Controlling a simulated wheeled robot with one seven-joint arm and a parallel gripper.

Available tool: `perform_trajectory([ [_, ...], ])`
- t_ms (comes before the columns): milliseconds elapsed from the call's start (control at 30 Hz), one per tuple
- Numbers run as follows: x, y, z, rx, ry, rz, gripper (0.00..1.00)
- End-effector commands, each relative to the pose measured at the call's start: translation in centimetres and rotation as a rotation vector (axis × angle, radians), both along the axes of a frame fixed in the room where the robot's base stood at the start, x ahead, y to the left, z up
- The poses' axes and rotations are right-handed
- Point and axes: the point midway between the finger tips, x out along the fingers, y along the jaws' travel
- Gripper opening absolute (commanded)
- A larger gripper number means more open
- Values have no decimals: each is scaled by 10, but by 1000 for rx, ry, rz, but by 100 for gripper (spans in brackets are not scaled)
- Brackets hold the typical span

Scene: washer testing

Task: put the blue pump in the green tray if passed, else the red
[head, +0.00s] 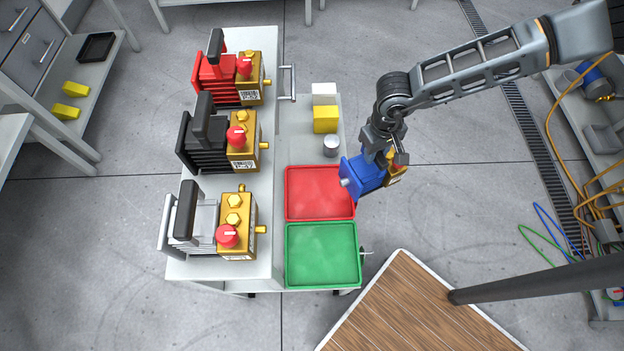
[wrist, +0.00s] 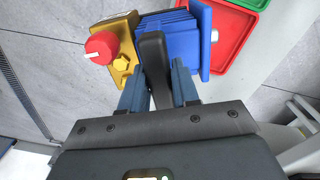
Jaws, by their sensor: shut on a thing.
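The blue pump (head: 362,176) has a blue finned body and a gold-brown end. My gripper (head: 383,153) is shut on it and holds it in the air at the right edge of the red tray (head: 320,192). In the wrist view the fingers (wrist: 160,88) close on the dark handle of the blue pump (wrist: 176,40), with a red knob on its gold end. The red tray is empty. The green tray (head: 322,254) lies just in front of it and is also empty. I cannot see any pass or fail mark on the blue pump.
Red (head: 218,80), black (head: 205,150) and white (head: 200,222) pumps stand on the white table at left. A wooden platform (head: 415,310) lies at front right.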

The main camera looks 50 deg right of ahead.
Motion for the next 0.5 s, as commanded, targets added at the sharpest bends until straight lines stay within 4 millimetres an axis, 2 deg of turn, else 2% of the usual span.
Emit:
perform_trajectory([
  [33, -3, -3, 5, 2, -4, -9, 0],
  [267, -11, -6, 4, 3, -4, -22, 0],
  [500, 1, 7, -6, 4, -5, -21, 0],
])
